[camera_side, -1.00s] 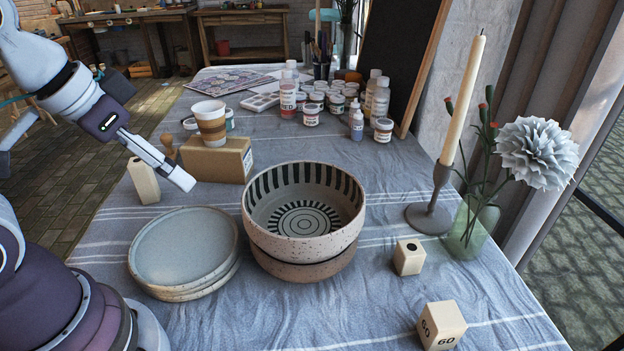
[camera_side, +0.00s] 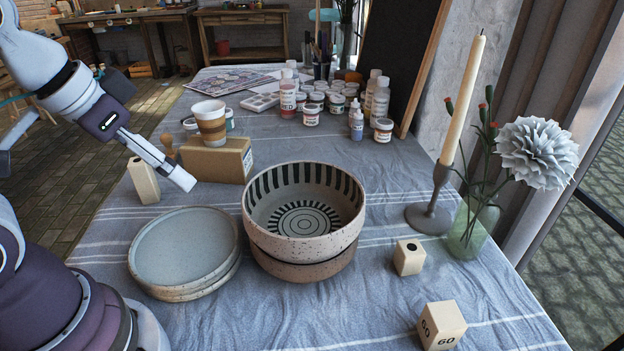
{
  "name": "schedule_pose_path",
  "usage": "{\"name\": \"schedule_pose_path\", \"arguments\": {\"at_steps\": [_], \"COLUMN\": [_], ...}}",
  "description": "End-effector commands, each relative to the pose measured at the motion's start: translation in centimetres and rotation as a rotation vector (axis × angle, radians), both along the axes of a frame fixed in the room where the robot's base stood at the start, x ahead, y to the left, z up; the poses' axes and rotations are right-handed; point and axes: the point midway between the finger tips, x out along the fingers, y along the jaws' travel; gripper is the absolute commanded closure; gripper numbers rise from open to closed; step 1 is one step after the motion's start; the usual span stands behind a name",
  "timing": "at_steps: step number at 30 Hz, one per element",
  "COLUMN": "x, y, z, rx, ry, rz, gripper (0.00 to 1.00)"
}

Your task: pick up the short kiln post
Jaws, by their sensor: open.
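Three cream kiln posts stand on the cloth. The smallest-looking one (camera_side: 409,258) has a black round mark on top and stands right of the speckled bowls. A blocky post marked "60" (camera_side: 441,326) is at the front right. A taller post (camera_side: 143,181) stands at the left, behind the plates. I cannot tell for certain which one the task calls short. My gripper (camera_side: 184,181) is open and empty, seen edge-on, above the cloth between the taller post and the cardboard box. It is well to the left of the other two posts.
Stacked bowls (camera_side: 304,240) and stacked plates (camera_side: 185,250) fill the middle. A cardboard box (camera_side: 215,163) with a cup (camera_side: 210,122) on it, paint jars (camera_side: 311,115), a candle holder (camera_side: 430,215) and a glass vase (camera_side: 468,232) stand around. Cloth at front centre is clear.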

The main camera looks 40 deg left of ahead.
Motion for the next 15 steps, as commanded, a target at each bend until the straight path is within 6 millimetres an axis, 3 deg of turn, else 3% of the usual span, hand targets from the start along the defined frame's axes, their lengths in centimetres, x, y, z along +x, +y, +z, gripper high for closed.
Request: {"name": "schedule_pose_path", "arguments": {"at_steps": [2, 7, 15], "x": [0.1, 0.1, 7.3], "y": [0.0, 0.0, -4.4], "z": [0.7, 5.3, 7.8], "rx": [0.0, 0.0, 0.07], "ry": [-0.003, -0.009, -0.004], "rz": [0.0, 0.0, -0.277], "gripper": [0.29, 0.29, 0.29]}}
